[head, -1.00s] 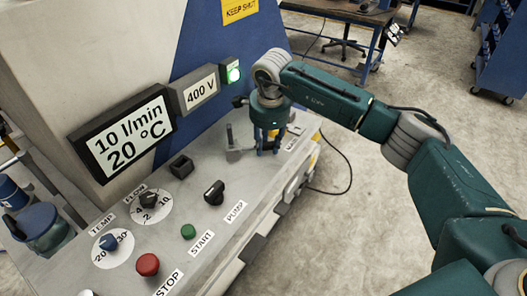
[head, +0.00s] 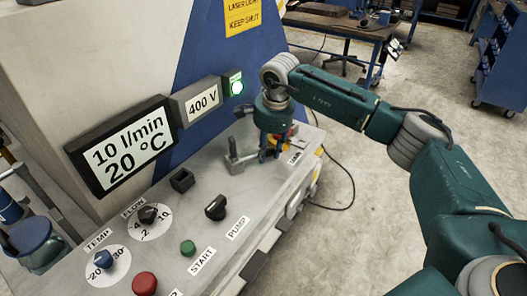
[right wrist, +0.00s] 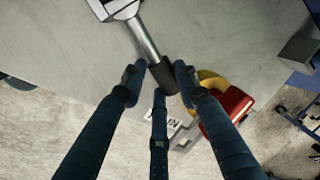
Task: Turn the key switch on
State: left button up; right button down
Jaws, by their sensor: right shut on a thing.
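My right gripper (head: 268,155) is over the far end of the grey panel in the head view, fingers pointing down. In the right wrist view its fingers (right wrist: 163,75) are closed around the dark grip (right wrist: 165,76) of a silver lever (right wrist: 143,38). The lever runs from a bracket (right wrist: 115,8) at the top left of that view to the fingers. In the head view the bracket (head: 233,156) stands just left of the gripper. I cannot tell which control is the key switch; no key is clearly visible. My left gripper is not in view.
A red handle (right wrist: 228,108) on a yellow plate is close beside the right fingers. Nearer are the black PUMP knob (head: 216,207), green START button (head: 188,248), red button (head: 144,284), black square block (head: 182,180) and FLOW dial (head: 148,214). A green lamp (head: 237,88) glows.

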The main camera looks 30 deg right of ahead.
jog(key=shift+a+r, duration=0.1)
jog(key=c, duration=1.3)
grip_release()
jog(key=r, duration=0.4)
jog(key=s+r, duration=0.1)
jog(key=r, duration=0.2)
jog(key=s+r, duration=0.1)
jog(key=r, duration=0.3)
jog(key=shift+s+r, duration=0.1)
jog(key=shift+r, duration=0.25)
jog(key=shift+s+f, duration=0.1)
jog(key=shift+f, duration=0.05)
